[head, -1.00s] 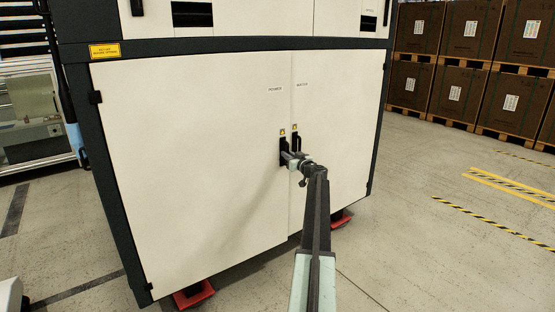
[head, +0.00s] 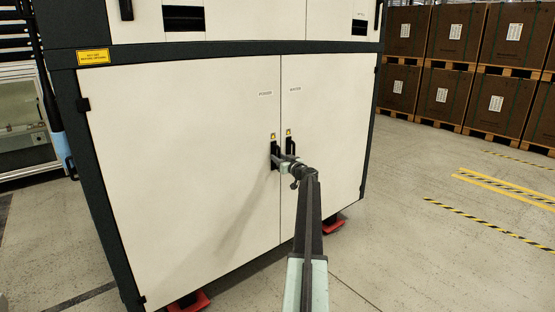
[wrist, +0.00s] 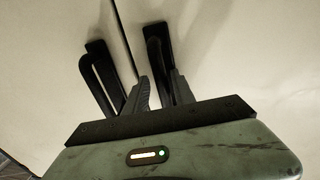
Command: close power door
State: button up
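The power door (head: 190,170) is the left pale door of the cabinet, labelled POWER. It looks flush, or nearly so, with the water door (head: 325,125) on its right. The power door's black handle (head: 274,150) is near the seam, partly hidden by my gripper (head: 280,158). In the wrist view, which seems turned upside down, two black handles show. My gripper's fingers (wrist: 160,82) stand apart, one on each side of the right-hand handle (wrist: 155,45), seemingly the power handle. The left finger looks clear of it; contact cannot be told. The other handle (wrist: 98,75) is beside the left finger.
The water handle (head: 290,145) is close to the right of my gripper. Red feet (head: 190,301) stick out under the cabinet. Boxes on pallets (head: 440,95) stand at the back right. The floor to the right is open, with striped tape (head: 490,215).

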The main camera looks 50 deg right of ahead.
jog(key=shift+w+a, duration=0.25)
jog(key=shift+s, duration=0.1)
jog(key=shift+s+a, duration=0.2)
jog(key=shift+s, duration=0.15)
jog(key=v, duration=0.7)
jog(key=shift+d, duration=0.25)
jog(key=shift+s, duration=0.1)
